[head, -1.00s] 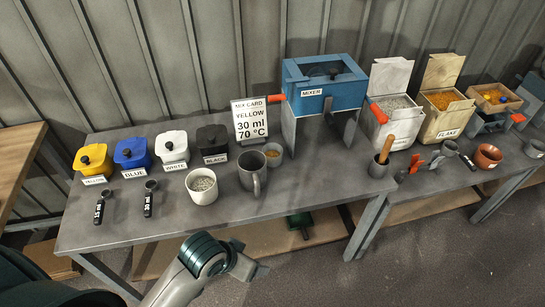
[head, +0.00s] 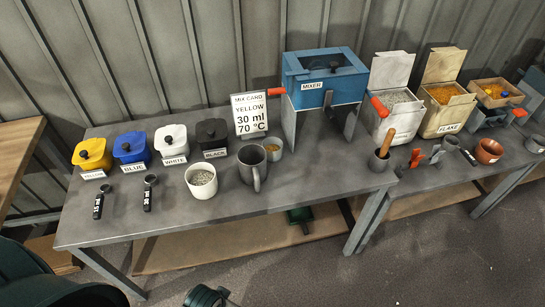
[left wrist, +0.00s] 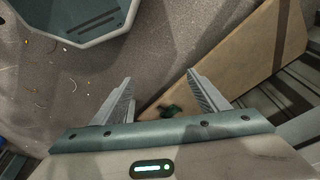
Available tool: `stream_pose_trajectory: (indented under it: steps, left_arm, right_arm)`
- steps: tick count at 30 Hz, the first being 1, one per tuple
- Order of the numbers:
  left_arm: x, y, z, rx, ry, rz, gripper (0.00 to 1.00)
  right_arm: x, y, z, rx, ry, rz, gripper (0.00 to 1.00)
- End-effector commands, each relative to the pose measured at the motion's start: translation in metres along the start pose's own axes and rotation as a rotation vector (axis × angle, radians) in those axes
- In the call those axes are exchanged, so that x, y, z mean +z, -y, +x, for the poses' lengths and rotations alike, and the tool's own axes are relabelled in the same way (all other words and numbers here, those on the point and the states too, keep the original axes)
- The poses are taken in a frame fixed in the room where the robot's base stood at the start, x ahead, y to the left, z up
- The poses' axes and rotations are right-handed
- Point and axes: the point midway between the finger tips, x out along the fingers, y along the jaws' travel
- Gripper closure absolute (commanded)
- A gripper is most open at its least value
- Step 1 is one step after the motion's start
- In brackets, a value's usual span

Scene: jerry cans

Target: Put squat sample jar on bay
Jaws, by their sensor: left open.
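A short grey jar (head: 273,150) with orange-yellow contents stands on the grey table behind the grey mug; it best fits the squat sample jar. No spot is clearly marked as the bay; the open space under the blue mixer (head: 325,75), between its legs, lies just right of the jar. My left gripper (left wrist: 160,95) is open and empty in the left wrist view, with floor and a brown board beyond its fingers. My right gripper is not seen.
A grey mug (head: 252,167) and a white cup of pale pellets (head: 201,181) stand in front of the jar. The mix card (head: 249,114) stands behind it. Coloured lidded cans, including a blue one (head: 132,148), line the left. The front table edge is mostly clear.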

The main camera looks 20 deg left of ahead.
Motion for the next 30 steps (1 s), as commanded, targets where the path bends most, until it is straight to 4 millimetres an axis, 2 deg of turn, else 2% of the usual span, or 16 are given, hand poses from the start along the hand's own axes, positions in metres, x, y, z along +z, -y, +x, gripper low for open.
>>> stream_pose_trajectory:
  steps: [1,6,11,15,19,24,27,30]
  left_arm:
    - [0.011,-0.001,0.022,0.001,0.016,0.001,0.32]
    - [0.049,-0.004,0.090,0.005,0.044,0.007,0.32]
    - [0.096,-0.007,0.145,0.009,0.071,0.013,0.32]
    - [0.143,-0.010,0.182,0.012,0.096,0.018,0.32]
    - [0.189,-0.011,0.208,0.014,0.117,0.023,0.32]
    - [0.238,-0.011,0.225,0.015,0.138,0.029,0.32]
    - [0.258,-0.010,0.229,0.016,0.145,0.032,0.32]
    - [0.268,-0.010,0.231,0.016,0.148,0.033,0.32]
  right_arm:
    - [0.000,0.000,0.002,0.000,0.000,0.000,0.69]
    - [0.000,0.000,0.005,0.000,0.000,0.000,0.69]
    - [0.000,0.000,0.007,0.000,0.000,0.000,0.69]
    - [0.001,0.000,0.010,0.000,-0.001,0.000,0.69]
    - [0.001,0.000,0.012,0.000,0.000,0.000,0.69]
    - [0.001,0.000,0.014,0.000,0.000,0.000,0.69]
    - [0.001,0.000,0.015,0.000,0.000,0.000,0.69]
    - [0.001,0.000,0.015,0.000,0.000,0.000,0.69]
